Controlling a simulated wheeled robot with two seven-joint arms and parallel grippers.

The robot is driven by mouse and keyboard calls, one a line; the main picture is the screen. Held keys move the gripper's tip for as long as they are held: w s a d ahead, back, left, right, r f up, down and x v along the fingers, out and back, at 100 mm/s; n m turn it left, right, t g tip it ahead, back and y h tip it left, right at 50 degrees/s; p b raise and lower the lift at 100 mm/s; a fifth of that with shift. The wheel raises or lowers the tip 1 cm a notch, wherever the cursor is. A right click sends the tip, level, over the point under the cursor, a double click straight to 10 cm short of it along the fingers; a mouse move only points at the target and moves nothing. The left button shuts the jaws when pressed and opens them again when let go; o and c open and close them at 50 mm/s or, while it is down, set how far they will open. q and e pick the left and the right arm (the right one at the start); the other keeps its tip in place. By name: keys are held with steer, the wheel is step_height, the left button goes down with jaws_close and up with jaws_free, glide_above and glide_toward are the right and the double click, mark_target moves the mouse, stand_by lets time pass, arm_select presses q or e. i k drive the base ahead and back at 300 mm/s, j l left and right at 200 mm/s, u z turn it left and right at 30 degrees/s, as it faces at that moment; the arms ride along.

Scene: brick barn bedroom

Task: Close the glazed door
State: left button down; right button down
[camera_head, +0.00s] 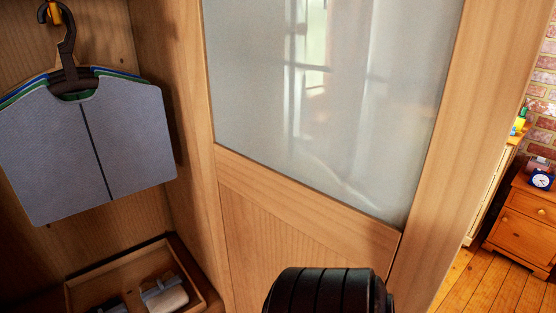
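The glazed door (330,90) fills the middle and right of the view. It has a pale wooden frame, a frosted, reflecting glass pane above and a wood panel below. It stands open beside the wardrobe interior (150,215), which shows at the left. A black rounded part of my own arm is at the bottom middle, in front of the lower door panel. Neither gripper's fingers show, and whether my arm touches the door cannot be told.
Grey garments (90,150) hang on a dark hanger (67,45) inside the wardrobe. A wooden tray (110,272) with small rolled items lies below them. Past the door at right are a wooden nightstand (525,222) with a blue clock (541,180), a brick wall and plank floor.

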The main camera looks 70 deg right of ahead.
mark_target(374, 134)
steer(key=k+l+z, duration=0.1)
steer(key=z, duration=0.35)
steer(key=l+z, duration=0.1)
steer(key=z, duration=0.4)
steer(key=k+l+z, duration=0.1)
steer(key=z, duration=0.35)
steer(key=k+l+z, duration=0.1)
steer(key=l, duration=0.65)
steer(key=l+u, duration=0.25)
steer(key=u, duration=0.15)
steer(key=l+u, duration=0.6)
steer(key=u, duration=0.15)
steer(key=l+u, duration=0.1)
steer(key=l, duration=0.35)
steer(key=i+l+u, duration=0.1)
steer(key=l, duration=0.4)
steer(key=k+u, duration=0.2)
steer(key=k, duration=0.4)
